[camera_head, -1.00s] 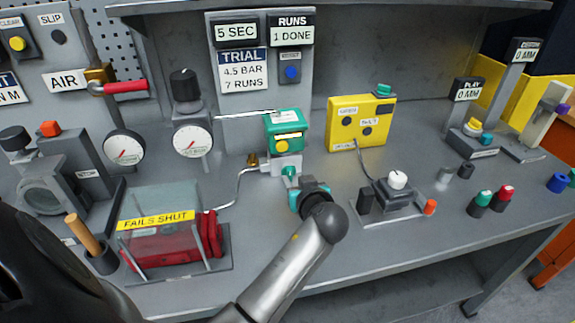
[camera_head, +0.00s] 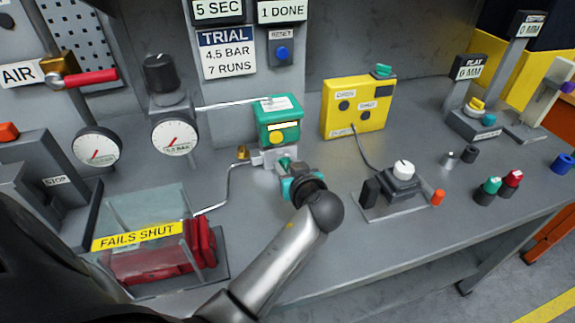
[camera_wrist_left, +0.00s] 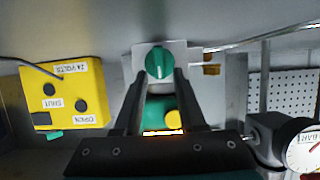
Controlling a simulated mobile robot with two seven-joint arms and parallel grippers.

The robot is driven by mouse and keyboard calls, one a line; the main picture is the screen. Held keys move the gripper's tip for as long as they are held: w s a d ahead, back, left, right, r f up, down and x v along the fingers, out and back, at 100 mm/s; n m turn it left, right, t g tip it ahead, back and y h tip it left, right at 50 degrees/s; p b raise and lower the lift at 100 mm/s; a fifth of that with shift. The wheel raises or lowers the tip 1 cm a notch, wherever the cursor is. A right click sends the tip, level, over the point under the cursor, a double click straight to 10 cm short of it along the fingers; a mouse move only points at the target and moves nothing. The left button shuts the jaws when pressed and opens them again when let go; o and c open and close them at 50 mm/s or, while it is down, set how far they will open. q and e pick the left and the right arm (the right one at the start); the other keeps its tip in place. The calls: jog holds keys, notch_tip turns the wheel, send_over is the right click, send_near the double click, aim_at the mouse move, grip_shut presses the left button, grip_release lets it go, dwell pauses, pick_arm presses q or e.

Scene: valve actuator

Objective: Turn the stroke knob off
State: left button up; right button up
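A round green knob (camera_wrist_left: 159,62) with a white line shows in the left wrist view, on a pale block in front of the green actuator box (camera_head: 280,119). In the head view the knob is mostly hidden by my gripper. My left gripper (camera_head: 288,166) is at the front of this block. In the left wrist view its two dark fingers (camera_wrist_left: 159,76) are apart, with the tips near both sides of the knob. Contact cannot be told. No stroke label is readable. My right gripper is not in view.
A yellow control box (camera_head: 356,108) stands right of the actuator. A white knob (camera_head: 403,168) sits on a small dark box in front of it. A "FAILS SHUT" case (camera_head: 150,238) and pressure gauges (camera_head: 175,136) are at left. The bench front below my arm is clear.

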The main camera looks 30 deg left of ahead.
pick_arm(q)
grip_shut()
jog(key=shift+w+g, duration=0.1)
jog(key=shift+g, duration=0.2)
dwell(0.3)
jog(key=shift+w+d+m+y+p, duration=0.1)
jog(key=shift+m+y+p, duration=0.2)
jog(key=shift+m, duration=0.2)
jog(key=shift+w+d+m+g, duration=0.1)
jog(key=shift+w+m+g, duration=0.05)
jog(key=shift+m+g, duration=0.3)
jog(key=shift+w+d+f+m+g+y, duration=0.15)
jog(key=shift+m+g+y, duration=0.1)
jog(key=shift+m+y, duration=0.35)
jog(key=shift+w+d+m+g+y, duration=0.1)
jog(key=shift+m+g+y, duration=0.1)
jog(key=shift+m+y, duration=0.4)
jog(key=shift+m, duration=0.25)
